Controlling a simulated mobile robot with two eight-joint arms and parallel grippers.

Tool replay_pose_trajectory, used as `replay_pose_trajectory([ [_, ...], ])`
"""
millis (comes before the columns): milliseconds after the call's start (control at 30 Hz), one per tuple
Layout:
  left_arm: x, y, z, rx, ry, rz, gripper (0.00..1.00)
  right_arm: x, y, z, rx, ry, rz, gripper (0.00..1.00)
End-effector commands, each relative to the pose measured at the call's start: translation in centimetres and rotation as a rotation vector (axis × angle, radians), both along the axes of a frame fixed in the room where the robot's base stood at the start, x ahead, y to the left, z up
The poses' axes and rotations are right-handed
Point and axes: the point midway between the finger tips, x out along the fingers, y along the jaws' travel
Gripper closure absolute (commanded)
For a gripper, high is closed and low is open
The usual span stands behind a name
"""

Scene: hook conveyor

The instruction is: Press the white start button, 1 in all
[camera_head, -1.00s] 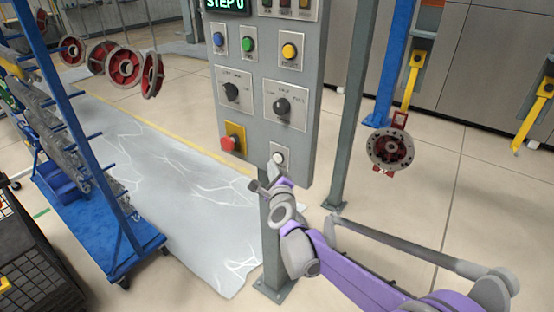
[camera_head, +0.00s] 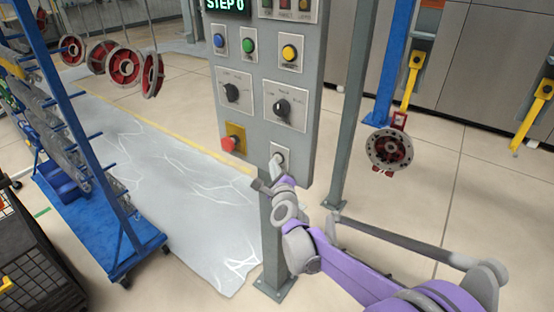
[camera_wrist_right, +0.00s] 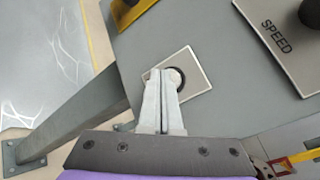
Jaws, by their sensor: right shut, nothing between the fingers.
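In the head view the plate shows at the panel's bottom edge, with the button mostly hidden by my right gripper. My right gripper (camera_head: 275,162) is shut and empty, with its fingertips at the button. In the right wrist view its closed fingertips (camera_wrist_right: 160,74) overlap the button's left side. I cannot tell whether they touch it. My left gripper is not in view.
A red emergency button (camera_head: 229,144) is to the left on the panel, below two black knobs. Blue, green and yellow buttons are higher. A green post (camera_head: 345,120) stands right of the panel. A blue cart (camera_head: 120,235) is at left.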

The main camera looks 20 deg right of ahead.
Motion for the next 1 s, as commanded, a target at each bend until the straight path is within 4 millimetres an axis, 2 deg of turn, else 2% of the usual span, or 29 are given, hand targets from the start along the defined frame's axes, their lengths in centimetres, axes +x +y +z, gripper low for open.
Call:
replay_pose_trajectory([
  [667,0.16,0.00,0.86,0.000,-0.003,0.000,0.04,0.47,-0.61,0.04,0.000,0.000,0.000,1.00],
  [1000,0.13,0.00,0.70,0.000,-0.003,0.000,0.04,0.40,-0.55,-0.03,0.000,0.000,0.000,1.00],
])
